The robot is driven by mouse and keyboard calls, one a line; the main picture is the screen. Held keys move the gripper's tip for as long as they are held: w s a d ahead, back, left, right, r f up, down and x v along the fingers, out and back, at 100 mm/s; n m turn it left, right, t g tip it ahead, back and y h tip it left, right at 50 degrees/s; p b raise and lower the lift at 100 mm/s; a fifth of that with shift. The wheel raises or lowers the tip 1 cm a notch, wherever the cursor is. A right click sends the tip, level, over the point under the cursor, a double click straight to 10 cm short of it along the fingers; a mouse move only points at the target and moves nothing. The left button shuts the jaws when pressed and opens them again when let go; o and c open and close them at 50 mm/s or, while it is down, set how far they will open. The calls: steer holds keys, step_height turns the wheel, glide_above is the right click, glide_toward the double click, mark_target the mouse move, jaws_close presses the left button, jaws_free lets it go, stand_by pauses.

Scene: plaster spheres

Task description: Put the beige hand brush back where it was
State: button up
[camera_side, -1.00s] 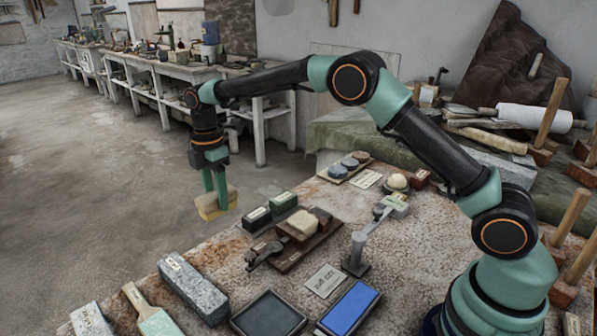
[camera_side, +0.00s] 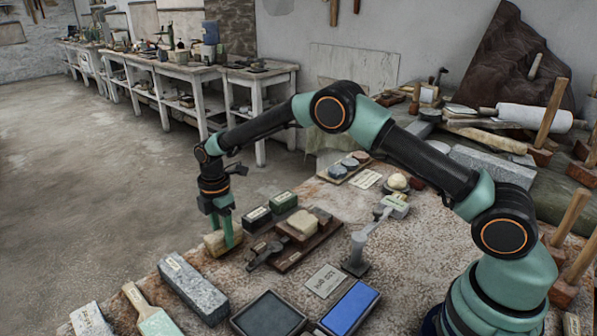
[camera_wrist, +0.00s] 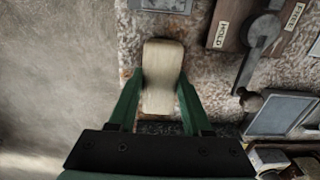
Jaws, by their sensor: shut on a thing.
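The beige hand brush (camera_side: 212,244) is between the fingers of my gripper (camera_side: 228,236), at the left edge of the stained worktable (camera_side: 225,268) in the side view. The gripper is shut on it, pointing down. In the wrist view the pale brush (camera_wrist: 162,62) lies lengthwise between the two green fingers of my gripper (camera_wrist: 161,84), over the speckled tabletop near its edge. I cannot tell whether its underside touches the table. The fingers hide part of it in the side view.
A grey stone block (camera_side: 193,287) lies in front of the brush. Behind and right are a black box (camera_side: 256,218), a green box (camera_side: 283,201) and a wooden board (camera_side: 298,256) with a lever. Open floor is left.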

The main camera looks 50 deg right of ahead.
steer(key=shift+f, duration=0.1)
steer(key=o, duration=1.2)
step_height(320, 180, up, 19)
steer(key=s+d+m+t, duration=0.1)
steer(key=s+d+m, duration=0.2)
steer(key=s+d+r+m+t, duration=0.2)
steer(key=s+d+r+m, duration=0.2)
steer(key=s+r+m, duration=0.25)
steer(key=s+d+m+t, duration=0.1)
steer(key=s+m, duration=0.1)
steer(key=s, duration=0.3)
steer(key=s+d+f+m, duration=0.1)
steer(key=s+m, duration=0.2)
steer(key=s, duration=0.2)
steer(key=s+d+f+m+t, duration=0.1)
steer(key=s+d+m, duration=0.1)
steer(key=s, duration=0.3)
steer(key=shift+s+f+m+t, duration=0.1)
steer(key=shift+s+m+t, duration=0.25)
steer(key=shift+m, duration=0.4)
